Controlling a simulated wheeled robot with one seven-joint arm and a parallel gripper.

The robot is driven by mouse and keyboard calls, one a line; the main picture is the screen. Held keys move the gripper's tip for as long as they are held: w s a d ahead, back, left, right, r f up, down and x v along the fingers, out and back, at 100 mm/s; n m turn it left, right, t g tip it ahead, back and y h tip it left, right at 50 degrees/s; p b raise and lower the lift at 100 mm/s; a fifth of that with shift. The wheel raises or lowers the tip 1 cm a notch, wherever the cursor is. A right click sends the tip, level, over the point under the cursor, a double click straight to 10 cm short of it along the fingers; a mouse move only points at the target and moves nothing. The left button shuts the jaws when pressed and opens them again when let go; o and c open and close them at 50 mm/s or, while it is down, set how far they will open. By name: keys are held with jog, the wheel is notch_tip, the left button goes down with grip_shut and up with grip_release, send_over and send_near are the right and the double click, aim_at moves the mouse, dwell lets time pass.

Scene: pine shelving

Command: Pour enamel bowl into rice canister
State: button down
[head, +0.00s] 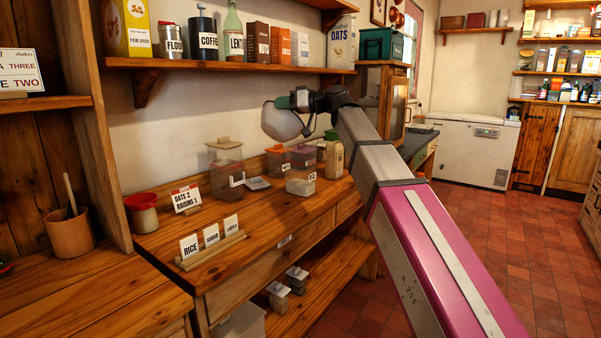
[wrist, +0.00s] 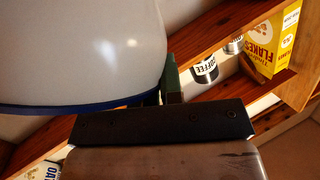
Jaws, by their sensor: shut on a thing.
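The white enamel bowl (head: 283,124) is held up in the air above the back of the wooden counter, tilted in the head view. In the wrist view the bowl (wrist: 80,50) fills the upper left, with its dark blue rim at its lower edge. My gripper (head: 297,101) is shut on the bowl at its edge; a green finger (wrist: 171,84) touches its side. The bowl's inside is hidden. Below it stand several clear canisters, among them a tall one (head: 226,170) and a low one with pale contents (head: 300,183). I cannot tell which is the rice canister.
Label cards, one reading RICE (head: 189,247), stand in a wooden holder at the counter's front. A red-and-white pot (head: 143,213) and a sign (head: 186,198) stand at the left. A shelf (head: 230,66) with tins and boxes runs above. The counter's middle is clear.

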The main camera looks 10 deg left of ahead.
jog(key=shift+w, duration=0.15)
jog(key=shift+w+d+r+m+y, duration=0.2)
jog(key=shift+w+d+m+y, duration=0.2)
jog(key=shift+w+m, duration=0.2)
jog(key=shift+w+d+r+m+y, duration=0.2)
jog(key=shift+w+d+m+y, duration=0.1)
jog(key=shift+w+d+m, duration=0.35)
jog(key=shift+w+a, duration=0.1)
jog(key=shift+a, duration=0.05)
dwell(0.4)
jog(key=shift+w+d+r+m+y, duration=0.2)
jog(key=shift+w+d+m, duration=0.1)
jog(key=shift+w, duration=0.15)
jog(key=shift+w+d+r+m+y, duration=0.2)
jog(key=shift+w+d+m, duration=0.1)
jog(key=shift+w, duration=0.15)
